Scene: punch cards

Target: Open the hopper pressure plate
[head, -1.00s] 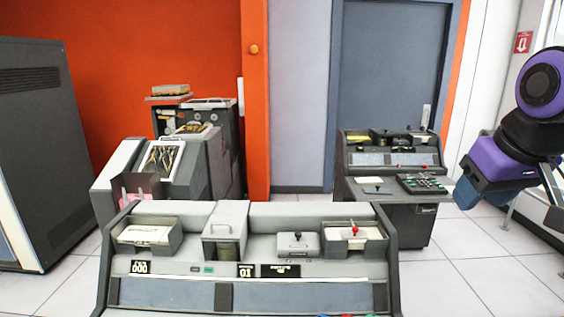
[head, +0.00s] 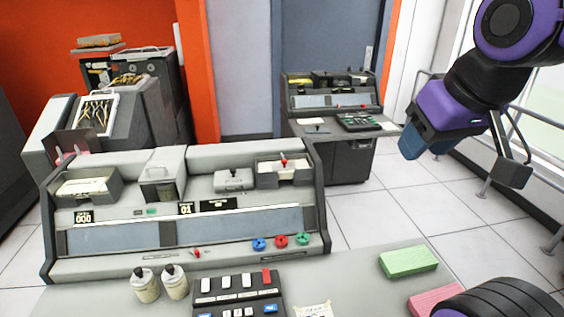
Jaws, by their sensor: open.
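The card punch console (head: 190,195) stands in front of me at left centre. On its top right is an open tray with white cards and a red-knobbed piece (head: 284,160), which looks like the hopper and its pressure plate. Another open tray with cards (head: 88,184) sits at the top left. Between them are a grey lidded box with a handle (head: 162,172) and a grey block with a dark knob (head: 234,180). My gripper (head: 462,158) is at the upper right, open and empty, well apart from the console.
The desk in front holds a keyboard (head: 236,296), two small bottles (head: 146,284), a green card stack (head: 408,261) and a pink one (head: 436,299). A second punch (head: 330,120) stands behind. Tiled floor between the machines is clear.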

